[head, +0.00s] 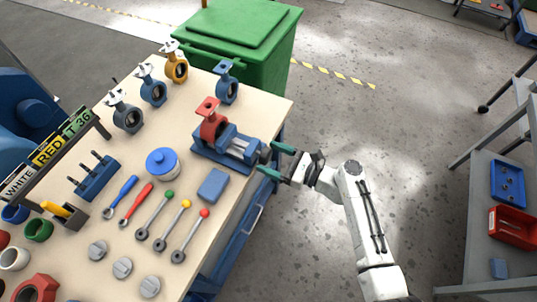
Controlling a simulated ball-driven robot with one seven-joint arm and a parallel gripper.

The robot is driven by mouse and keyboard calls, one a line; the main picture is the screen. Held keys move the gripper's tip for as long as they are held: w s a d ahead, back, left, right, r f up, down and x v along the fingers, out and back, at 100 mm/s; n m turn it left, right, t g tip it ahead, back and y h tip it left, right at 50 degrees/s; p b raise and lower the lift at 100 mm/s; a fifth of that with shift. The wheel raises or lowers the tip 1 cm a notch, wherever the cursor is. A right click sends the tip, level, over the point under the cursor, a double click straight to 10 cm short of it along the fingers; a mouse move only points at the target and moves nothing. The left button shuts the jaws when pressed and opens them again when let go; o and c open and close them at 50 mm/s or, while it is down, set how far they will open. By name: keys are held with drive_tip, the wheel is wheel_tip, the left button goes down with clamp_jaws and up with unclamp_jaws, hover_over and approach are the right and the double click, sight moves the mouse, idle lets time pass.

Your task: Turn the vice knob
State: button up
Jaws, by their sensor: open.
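A blue vice (206,154) sits on the workbench near its right edge. A red butterfly valve (211,120) stands upright at its jaws, seemingly clamped in them. The vice's knob end (264,154) is small and dark, at the right end of the vice by the bench edge. My gripper (274,160) comes from the right with its two green fingers apart, one on the far side and one on the near side of the knob end. I cannot tell whether the fingers touch it.
The workbench (262,103) holds more butterfly valves (153,87), a blue-lidded jar (162,162), a blue block (213,185) and several tools. A green bin (240,40) stands behind it. A grey shelf cart (487,190) is at the right. The floor between is clear.

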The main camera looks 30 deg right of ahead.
drive_tip(key=shift+w+a, duration=0.45)
drive_tip(key=shift+w, duration=0.1)
drive_tip(key=shift+c, duration=0.4)
drive_tip(key=c, duration=1)
drive_tip(key=shift+o, duration=0.2)
drive_tip(key=shift+n, duration=0.4)
